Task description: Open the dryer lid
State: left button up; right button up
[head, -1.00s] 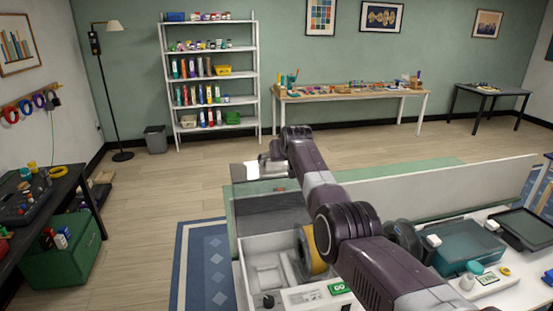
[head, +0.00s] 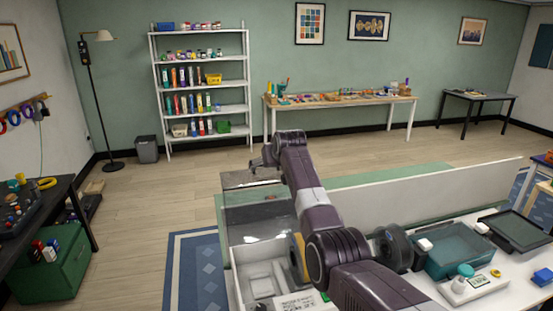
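The dryer is a white box (head: 243,290) at the bottom centre, cut off by the picture's lower edge. Its top is uncovered and a yellow-rimmed spool (head: 297,258) shows inside, partly behind my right arm. A dark see-through lid (head: 258,214) stands raised at the box's far side. My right arm reaches in from the bottom right over the box. Its gripper (head: 264,162) is at the lid's upper edge; I cannot tell whether it touches the lid, and its fingers are too small and turned away to read. My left gripper is not in view.
A long pale panel (head: 430,190) runs behind the bench to the right. A teal bin (head: 460,252) and a dark tray (head: 518,230) stand right of my arm. A shelf (head: 202,145) and a table (head: 340,101) are at the far wall. The floor between is clear.

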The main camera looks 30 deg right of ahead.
jog(key=v, duration=0.9)
jog(key=shift+s+r, duration=0.25)
jog(key=shift+s, duration=0.05)
jog(key=shift+d, duration=0.1)
jog(key=shift+f, duration=0.1)
